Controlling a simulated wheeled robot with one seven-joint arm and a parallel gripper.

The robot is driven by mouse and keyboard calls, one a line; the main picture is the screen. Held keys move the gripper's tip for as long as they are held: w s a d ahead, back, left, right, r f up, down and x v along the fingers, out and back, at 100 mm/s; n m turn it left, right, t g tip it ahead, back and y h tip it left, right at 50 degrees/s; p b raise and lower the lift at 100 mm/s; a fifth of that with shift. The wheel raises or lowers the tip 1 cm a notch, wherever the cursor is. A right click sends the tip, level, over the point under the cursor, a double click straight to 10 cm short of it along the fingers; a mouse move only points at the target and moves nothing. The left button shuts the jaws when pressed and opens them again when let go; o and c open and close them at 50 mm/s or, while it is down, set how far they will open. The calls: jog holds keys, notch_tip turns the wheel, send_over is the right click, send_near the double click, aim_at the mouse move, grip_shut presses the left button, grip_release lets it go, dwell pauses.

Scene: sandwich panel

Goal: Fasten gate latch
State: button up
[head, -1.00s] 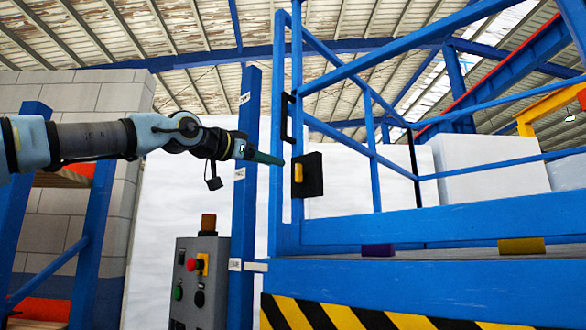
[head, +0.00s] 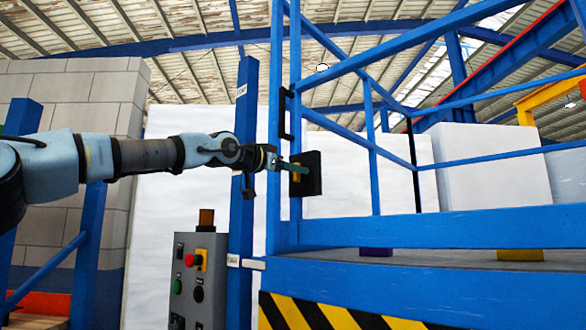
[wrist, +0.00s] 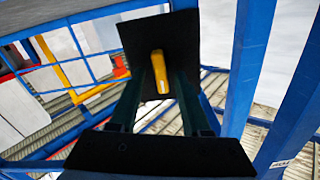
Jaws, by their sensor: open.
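The gate latch is a black plate (head: 313,174) with a yellow handle (head: 296,175), mounted on the blue gate (head: 275,130). My gripper (head: 299,168) reaches in from the left, its green fingers at the handle and partly covering it. In the wrist view the yellow handle (wrist: 160,72) stands upright in front of the black plate (wrist: 158,35). My open gripper (wrist: 158,85) has one finger on each side of the handle, with a gap on both sides. Whether the fingertips touch the plate cannot be told.
A blue post (head: 243,165) stands just left of the gate. A grey control box (head: 198,280) with buttons and an orange top is below my arm. A black pull handle (head: 286,115) sits above the latch. A platform with striped edging (head: 340,315) lies below right.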

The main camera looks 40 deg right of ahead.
grip_shut()
dwell(0.5)
jog(key=shift+w+n+b, duration=0.1)
jog(key=shift+n+b, duration=0.3)
jog(key=shift+n, duration=1.2)
grip_release()
jog(key=shift+a, duration=0.1)
